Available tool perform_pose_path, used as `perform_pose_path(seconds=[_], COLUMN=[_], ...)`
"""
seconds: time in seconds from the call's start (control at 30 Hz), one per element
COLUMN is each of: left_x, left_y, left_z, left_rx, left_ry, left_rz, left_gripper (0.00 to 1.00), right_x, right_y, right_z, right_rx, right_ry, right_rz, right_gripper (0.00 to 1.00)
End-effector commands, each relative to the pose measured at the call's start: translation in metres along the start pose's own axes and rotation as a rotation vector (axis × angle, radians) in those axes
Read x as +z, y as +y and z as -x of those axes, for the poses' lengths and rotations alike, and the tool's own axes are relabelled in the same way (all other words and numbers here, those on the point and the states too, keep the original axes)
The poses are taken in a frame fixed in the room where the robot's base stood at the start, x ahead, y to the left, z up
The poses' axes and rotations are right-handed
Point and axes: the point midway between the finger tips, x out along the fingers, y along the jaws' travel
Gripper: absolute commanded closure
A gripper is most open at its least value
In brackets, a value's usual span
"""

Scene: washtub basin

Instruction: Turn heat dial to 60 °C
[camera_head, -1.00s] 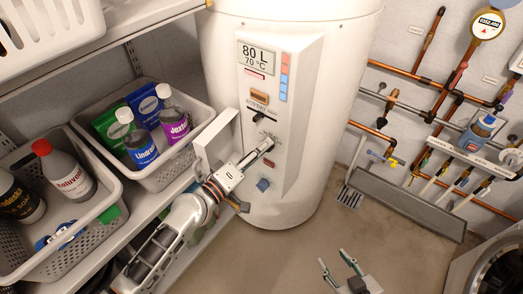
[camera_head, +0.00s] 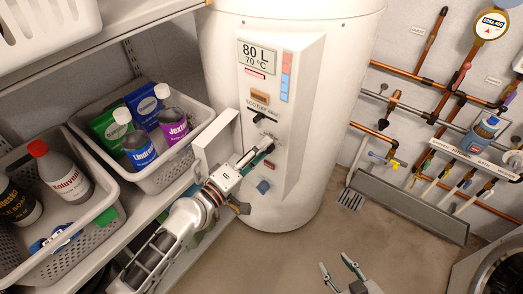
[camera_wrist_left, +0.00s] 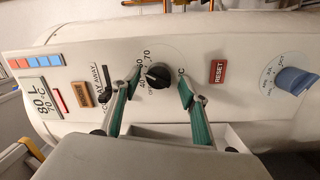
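The black heat dial (camera_wrist_left: 157,75) is on the white panel of the water heater (camera_head: 222,70). The left wrist view shows 40 and 70 marked around it; I cannot read its exact setting. The heater display (camera_head: 257,57) reads 80 L and 70 °C. My left gripper (camera_wrist_left: 160,77) is open, its two green-padded fingers spread on either side of the dial; I cannot tell whether they touch it. In the head view this gripper (camera_head: 260,155) is at the panel and partly hides the dial area. My right gripper (camera_head: 332,262) is open and empty above the floor.
A black mode lever (camera_wrist_left: 105,96), a red RESET button (camera_wrist_left: 218,72) and a blue knob (camera_wrist_left: 297,82) flank the dial. Baskets of bottles (camera_head: 190,165) stand on the shelf at left. Copper pipes (camera_head: 412,75) run along the right wall.

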Motion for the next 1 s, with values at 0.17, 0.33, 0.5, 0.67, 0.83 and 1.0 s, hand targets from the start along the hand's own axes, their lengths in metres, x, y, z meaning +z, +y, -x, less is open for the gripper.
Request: perform_pose_path(seconds=[0.17,0.33,0.5,0.67,0.83,1.0], left_x=[0.001,0.001,0.001,0.001,0.001,0.001], left_y=[0.001,0.001,0.001,0.000,0.000,0.000], left_z=[0.000,0.004,0.028,0.061,0.092,0.112], left_rx=[0.002,0.001,0.000,-0.001,-0.001,0.000], left_ry=[-0.001,-0.001,-0.002,0.000,0.000,0.000], left_rz=[0.000,0.000,0.000,0.003,0.002,0.001], left_gripper=[0.57,0.57,0.57,0.57,0.57,0.57], right_x=[0.002,0.000,-0.001,-0.002,-0.002,-0.002], right_y=[-0.001,0.000,0.001,0.001,0.001,0.001], right_z=[0.000,-0.001,-0.001,-0.001,-0.001,-0.001], right_rx=[-0.002,-0.001,0.000,0.001,0.001,0.002], right_ry=[-0.004,0.000,0.002,0.003,0.003,0.004], right_rz=[0.000,0.003,0.001,0.000,0.000,0.000], right_gripper=[0.60,0.60,0.60,0.60,0.60,0.60])
